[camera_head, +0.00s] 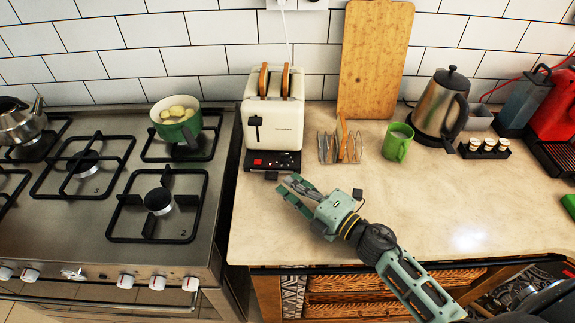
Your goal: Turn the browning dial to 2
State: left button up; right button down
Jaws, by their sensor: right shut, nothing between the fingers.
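A cream toaster (274,119) stands on the counter at the wall, with two slices of bread (285,80) sticking up from its slots. A black lever (256,131) is on its front. Its dark base panel (274,161) carries a small red mark and small controls; I cannot make out which one is the browning dial or its setting. My right gripper (284,189) is shut and empty, just in front of and below the panel, apart from the toaster as far as I can tell. My left gripper is not in view.
A toast rack (340,146), green mug (397,142) and steel kettle (441,107) stand right of the toaster. A wooden board (375,55) leans on the wall. A gas stove (108,195) with a green pot (177,119) is at left. The front counter (480,200) is clear.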

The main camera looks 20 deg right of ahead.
aim_at(288, 169)
jog(key=w, duration=0.4)
jog(key=shift+w+a+p, duration=0.1)
jog(key=shift+a+p, duration=0.05)
jog(key=shift+p, duration=0.15)
jog(key=shift+w+d, duration=0.2)
jog(key=shift+w, duration=0.4)
jog(key=shift+w+d+n+y+b, duration=0.2)
jog(key=shift+n+y+b, duration=0.1)
jog(key=shift+y+b, duration=0.1)
